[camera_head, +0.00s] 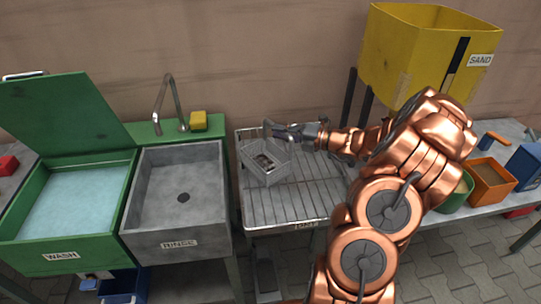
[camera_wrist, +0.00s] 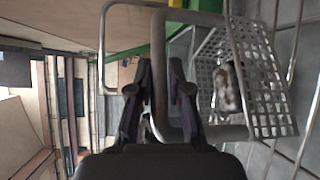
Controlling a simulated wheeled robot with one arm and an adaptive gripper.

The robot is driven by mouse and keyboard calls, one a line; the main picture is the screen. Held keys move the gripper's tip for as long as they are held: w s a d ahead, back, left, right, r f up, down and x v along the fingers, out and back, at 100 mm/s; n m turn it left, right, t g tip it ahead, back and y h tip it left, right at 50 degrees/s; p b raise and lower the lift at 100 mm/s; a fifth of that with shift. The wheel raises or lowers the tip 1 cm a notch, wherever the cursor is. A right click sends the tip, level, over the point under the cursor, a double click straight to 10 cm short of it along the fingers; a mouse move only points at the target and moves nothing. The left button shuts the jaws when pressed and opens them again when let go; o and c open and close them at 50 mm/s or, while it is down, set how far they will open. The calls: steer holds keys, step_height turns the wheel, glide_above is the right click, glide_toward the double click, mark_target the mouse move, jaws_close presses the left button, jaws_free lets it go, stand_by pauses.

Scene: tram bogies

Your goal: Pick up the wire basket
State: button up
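The wire basket (camera_head: 268,172) is a grey mesh box with a raised handle. It sits on the left part of the slatted metal rack (camera_head: 300,205), and a small brownish metal part (camera_head: 264,161) lies inside it. In the wrist view the mesh side (camera_wrist: 262,75) is at the right, and the handle's grey tube (camera_wrist: 159,60) runs in front of my fingers. My gripper (camera_head: 276,131) reaches in from the right at the basket's handle. In the wrist view my fingertips (camera_wrist: 159,90) are apart, with a handle tube showing between them. Whether they touch it is unclear.
Left of the rack are a grey rinse sink (camera_head: 178,205) with a tap (camera_head: 170,100) and a yellow sponge (camera_head: 198,121), then a green wash tank (camera_head: 70,210) with its lid up. A yellow sand hopper (camera_head: 420,55) stands at the back right. The rack's right side is clear.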

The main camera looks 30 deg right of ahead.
jaws_close()
stand_by(0.4)
steer(key=shift+s+r, duration=0.1)
steer(key=shift+r, duration=1.7)
steer(key=s+d+r+b, duration=0.1)
steer(key=s+d, duration=0.2)
steer(key=s, duration=1.2)
steer(key=shift+s+r, duration=0.2)
steer(key=shift+s, duration=0.1)
